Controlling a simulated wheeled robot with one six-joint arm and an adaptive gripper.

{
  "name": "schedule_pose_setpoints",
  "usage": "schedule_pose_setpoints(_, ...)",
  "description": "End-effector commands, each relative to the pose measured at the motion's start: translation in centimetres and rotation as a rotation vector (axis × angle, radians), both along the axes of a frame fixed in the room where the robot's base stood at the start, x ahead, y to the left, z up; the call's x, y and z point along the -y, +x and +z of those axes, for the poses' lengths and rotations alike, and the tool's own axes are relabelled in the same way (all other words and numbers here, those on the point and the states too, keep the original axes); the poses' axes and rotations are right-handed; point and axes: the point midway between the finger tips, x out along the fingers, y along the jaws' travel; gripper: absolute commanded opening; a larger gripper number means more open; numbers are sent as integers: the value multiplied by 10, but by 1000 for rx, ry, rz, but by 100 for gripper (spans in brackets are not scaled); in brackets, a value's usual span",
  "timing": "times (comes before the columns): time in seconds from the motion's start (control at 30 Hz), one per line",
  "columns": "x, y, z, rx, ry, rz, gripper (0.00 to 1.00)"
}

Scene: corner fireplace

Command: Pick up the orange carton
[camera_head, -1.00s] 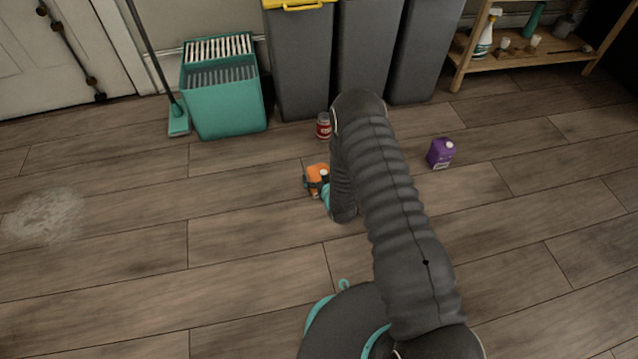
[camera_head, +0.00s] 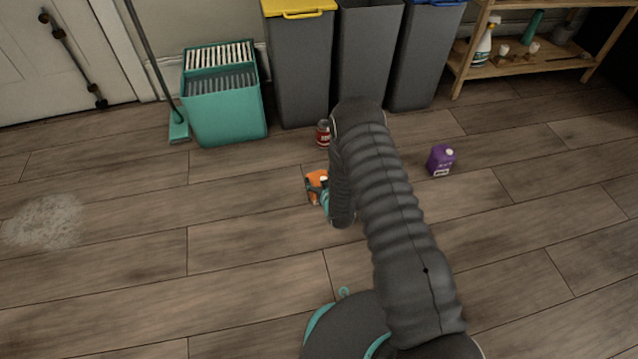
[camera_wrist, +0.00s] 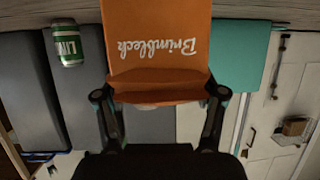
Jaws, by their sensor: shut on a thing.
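The orange carton (camera_head: 317,178) is left of my arm in the head view, partly hidden by my gripper (camera_head: 318,188). In the wrist view the carton (camera_wrist: 155,40) fills the upper middle, its white lettering upside down. My gripper (camera_wrist: 160,93) is shut on it, one finger at each side of the carton's near end. I cannot tell whether the carton touches the floor.
A red can (camera_head: 323,134) stands just beyond the carton, and a purple carton (camera_head: 441,160) stands to the right. A green can (camera_wrist: 67,45) shows in the wrist view. Grey bins (camera_head: 300,75), a teal box (camera_head: 224,105) and a wooden shelf (camera_head: 520,64) line the back.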

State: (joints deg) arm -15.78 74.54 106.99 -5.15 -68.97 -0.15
Motion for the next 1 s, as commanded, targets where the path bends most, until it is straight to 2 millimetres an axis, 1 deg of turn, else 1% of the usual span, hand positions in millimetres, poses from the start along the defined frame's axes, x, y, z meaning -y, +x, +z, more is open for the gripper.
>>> schedule_pose_setpoints(0.17, 0, 1, 18, 3, 1, 0, 35)
schedule_pose_setpoints(0.27, 0, 1, 34, 3, 1, 0, 35)
schedule_pose_setpoints(0.3, 0, 1, 43, 4, 1, 0, 35)
schedule_pose_setpoints(0.37, 15, 5, 48, 2, 1, -7, 35)
schedule_pose_setpoints(0.5, 46, 14, 67, 4, 2, -8, 35)
schedule_pose_setpoints(0.7, 82, 23, 90, 4, 1, -4, 35)
schedule_pose_setpoints(0.83, 99, 27, 99, 2, 0, -2, 35)
schedule_pose_setpoints(1.0, 110, 31, 107, 2, 0, -1, 35)
